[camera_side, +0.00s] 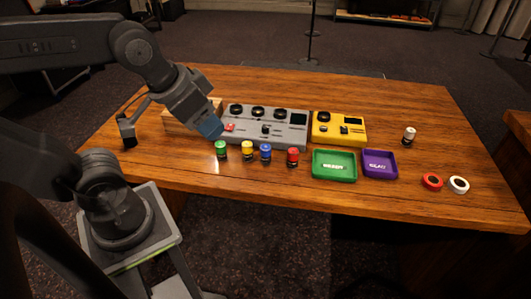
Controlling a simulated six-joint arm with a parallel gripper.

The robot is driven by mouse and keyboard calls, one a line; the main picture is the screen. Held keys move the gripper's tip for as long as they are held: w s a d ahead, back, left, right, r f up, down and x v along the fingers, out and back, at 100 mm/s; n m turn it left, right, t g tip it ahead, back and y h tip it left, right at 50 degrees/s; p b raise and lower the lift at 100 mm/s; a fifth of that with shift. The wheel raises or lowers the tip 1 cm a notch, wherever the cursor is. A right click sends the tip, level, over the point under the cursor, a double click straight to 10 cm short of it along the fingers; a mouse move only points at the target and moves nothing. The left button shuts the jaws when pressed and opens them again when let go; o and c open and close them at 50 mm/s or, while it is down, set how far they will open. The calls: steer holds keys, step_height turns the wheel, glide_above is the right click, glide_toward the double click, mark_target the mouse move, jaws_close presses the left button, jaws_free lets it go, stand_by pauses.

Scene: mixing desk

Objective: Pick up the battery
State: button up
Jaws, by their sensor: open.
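A small upright cylinder (409,136) with a white top, a dark body and a red band stands alone at the right of the wooden table; it looks most like the battery, but it is too small to be sure. My gripper (168,132) is at the left of the table, over its left part. Its jaws are spread wide and nothing shows between them. It is far to the left of the cylinder, with the consoles and trays between. The arm partly hides a wooden block behind the gripper.
Green (221,150), yellow (247,150), blue (266,153) and red (293,157) capped cylinders stand before a grey console (280,118). A yellow console (352,133), green tray (334,177), purple tray (380,174), red ring (432,182) and white ring (458,184) lie further right.

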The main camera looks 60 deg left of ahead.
stand_by(0.6)
steer(key=n+g, duration=0.6)
steer(key=n, duration=0.9)
glide_above(266, 146)
step_height(266, 146, down, 12)
step_height(266, 146, down, 8)
steer(key=shift+f, duration=3.15)
steer(key=c, duration=0.7)
steer(key=shift+o, duration=0.2)
steer(key=shift+r, duration=0.1)
